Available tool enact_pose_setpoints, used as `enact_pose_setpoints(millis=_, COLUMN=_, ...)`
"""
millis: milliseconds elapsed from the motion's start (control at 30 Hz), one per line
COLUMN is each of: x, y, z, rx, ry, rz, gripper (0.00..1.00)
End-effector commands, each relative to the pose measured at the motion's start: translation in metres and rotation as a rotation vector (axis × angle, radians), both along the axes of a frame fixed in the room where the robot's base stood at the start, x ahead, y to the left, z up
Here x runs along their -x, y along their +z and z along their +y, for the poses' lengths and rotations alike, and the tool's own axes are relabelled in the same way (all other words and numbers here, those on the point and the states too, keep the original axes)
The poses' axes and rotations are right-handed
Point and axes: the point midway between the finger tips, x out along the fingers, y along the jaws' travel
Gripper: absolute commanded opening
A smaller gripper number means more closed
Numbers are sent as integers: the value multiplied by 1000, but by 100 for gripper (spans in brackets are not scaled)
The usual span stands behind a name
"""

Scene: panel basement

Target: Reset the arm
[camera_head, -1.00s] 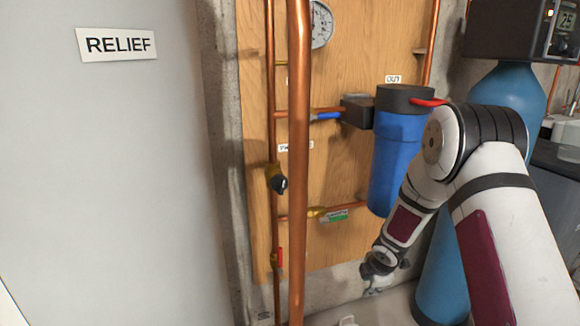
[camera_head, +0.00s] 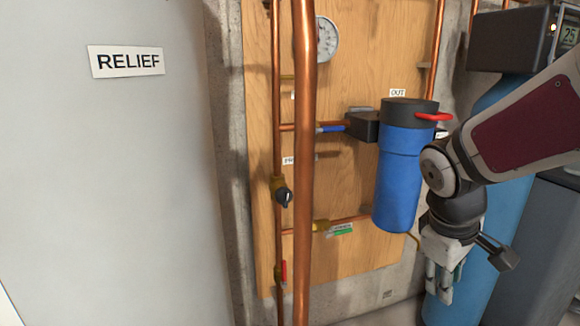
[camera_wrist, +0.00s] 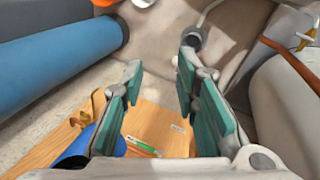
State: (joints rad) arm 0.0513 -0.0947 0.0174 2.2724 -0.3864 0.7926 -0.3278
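My gripper (camera_head: 438,296) hangs fingers-down at the right of the head view, in front of the tall blue tank and right of the blue filter housing (camera_head: 397,185). My white and maroon arm reaches in from the right edge. In the wrist view my gripper (camera_wrist: 160,72) shows two teal-padded fingers spread apart with nothing between them. Beyond the fingers are the floor and a grey hose end. The fingers touch nothing that I can see.
A wooden panel (camera_head: 258,120) carries copper pipes, a black-handled valve (camera_head: 283,195), a red-handled valve (camera_head: 283,272) and a gauge (camera_head: 327,38). A thick vertical copper pipe (camera_head: 304,150) stands in front. A blue tank (camera_head: 510,215) is close behind my gripper. A RELIEF sign (camera_head: 126,61) is at left.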

Motion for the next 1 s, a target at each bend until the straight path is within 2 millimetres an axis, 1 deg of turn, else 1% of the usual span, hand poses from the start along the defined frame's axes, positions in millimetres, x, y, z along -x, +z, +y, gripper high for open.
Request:
enact_pose_setpoints(millis=33, x=18, y=9, z=3, rx=-16, ry=-44, rz=-6, gripper=28)
enact_pose_setpoints(millis=233, x=88, y=28, z=21, rx=-101, ry=-227, rz=5, gripper=28)
enact_pose_setpoints(millis=400, x=148, y=36, z=39, rx=-180, ry=-366, rz=24, gripper=28)
enact_pose_setpoints(millis=500, x=180, y=36, z=49, rx=-224, ry=-434, rz=40, gripper=28)
enact_pose_setpoints(millis=600, x=206, y=36, z=58, rx=-262, ry=-489, rz=58, gripper=28)
enact_pose_setpoints(millis=833, x=255, y=31, z=77, rx=-335, ry=-582, rz=95, gripper=28)
enact_pose_setpoints(millis=867, x=257, y=34, z=78, rx=-340, ry=-587, rz=98, gripper=28)
enact_pose_setpoints(millis=900, x=253, y=43, z=77, rx=-339, ry=-584, rz=94, gripper=28)
enact_pose_setpoints(millis=1000, x=249, y=58, z=77, rx=-342, ry=-579, rz=79, gripper=28)
